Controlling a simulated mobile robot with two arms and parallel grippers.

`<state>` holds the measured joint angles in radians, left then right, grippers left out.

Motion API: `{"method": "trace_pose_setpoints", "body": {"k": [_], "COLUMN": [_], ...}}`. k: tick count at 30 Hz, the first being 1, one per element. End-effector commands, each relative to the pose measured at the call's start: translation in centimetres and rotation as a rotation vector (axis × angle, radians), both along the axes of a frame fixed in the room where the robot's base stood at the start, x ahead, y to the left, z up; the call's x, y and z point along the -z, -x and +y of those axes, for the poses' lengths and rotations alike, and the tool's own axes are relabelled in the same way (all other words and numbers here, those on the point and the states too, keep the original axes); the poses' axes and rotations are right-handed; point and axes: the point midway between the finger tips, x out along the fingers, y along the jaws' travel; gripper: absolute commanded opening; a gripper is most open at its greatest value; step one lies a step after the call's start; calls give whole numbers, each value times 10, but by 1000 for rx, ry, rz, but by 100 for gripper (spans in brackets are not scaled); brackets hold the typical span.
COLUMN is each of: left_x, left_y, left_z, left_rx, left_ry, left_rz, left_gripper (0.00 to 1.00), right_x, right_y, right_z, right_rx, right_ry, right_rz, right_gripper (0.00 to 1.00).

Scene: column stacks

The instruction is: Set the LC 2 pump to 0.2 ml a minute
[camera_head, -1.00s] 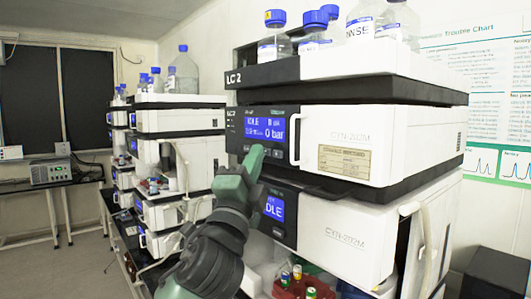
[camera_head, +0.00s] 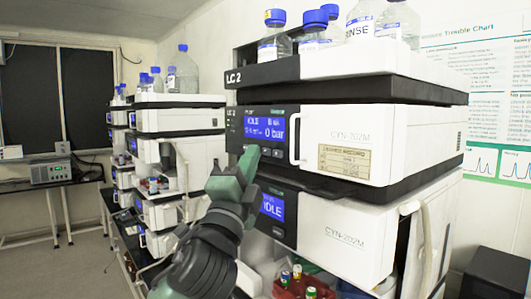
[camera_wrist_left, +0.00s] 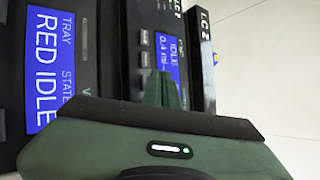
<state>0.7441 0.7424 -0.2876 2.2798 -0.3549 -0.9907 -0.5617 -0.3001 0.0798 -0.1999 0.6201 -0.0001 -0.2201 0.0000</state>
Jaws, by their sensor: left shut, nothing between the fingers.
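The LC 2 pump (camera_head: 330,136) is the white module with a dark front panel under the LC 2 label. Its blue screen (camera_head: 264,128) reads IDLE and 0 bar. In the left wrist view the screen (camera_wrist_left: 169,42) appears turned sideways, with a flow line that looks like 0.4 ml. Small keys (camera_head: 277,154) sit in a row below the screen. My left gripper (camera_head: 251,154) is shut and empty, its tip at the left end of this key row. The tip hides part of the row, and I cannot tell whether it touches a key. My right gripper is out of view.
Blue-capped bottles (camera_head: 274,36) stand on top of the stack. The module below has another blue screen (camera_head: 273,205). A red rack with vials (camera_head: 298,284) lies low in front. More instrument stacks (camera_head: 180,120) stand to the left.

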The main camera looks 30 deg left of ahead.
Motion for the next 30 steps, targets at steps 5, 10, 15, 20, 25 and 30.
{"method": "trace_pose_setpoints", "body": {"k": [5,10,15,20,25,30], "left_x": [0,0,0,1,1,0], "left_y": [2,2,14,29,43,48], "left_z": [1,1,7,12,19,20], "left_rx": [-1,-1,-2,-2,-3,0], "left_ry": [-1,0,0,-1,-1,-1], "left_rz": [0,-1,0,-1,-1,1], "left_gripper": [0,0,0,0,0,0], "right_x": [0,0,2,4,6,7], "right_y": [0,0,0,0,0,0], "right_z": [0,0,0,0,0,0], "right_rx": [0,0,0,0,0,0], "right_ry": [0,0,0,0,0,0], "right_rz": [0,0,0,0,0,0], "right_gripper": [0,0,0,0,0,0]}}
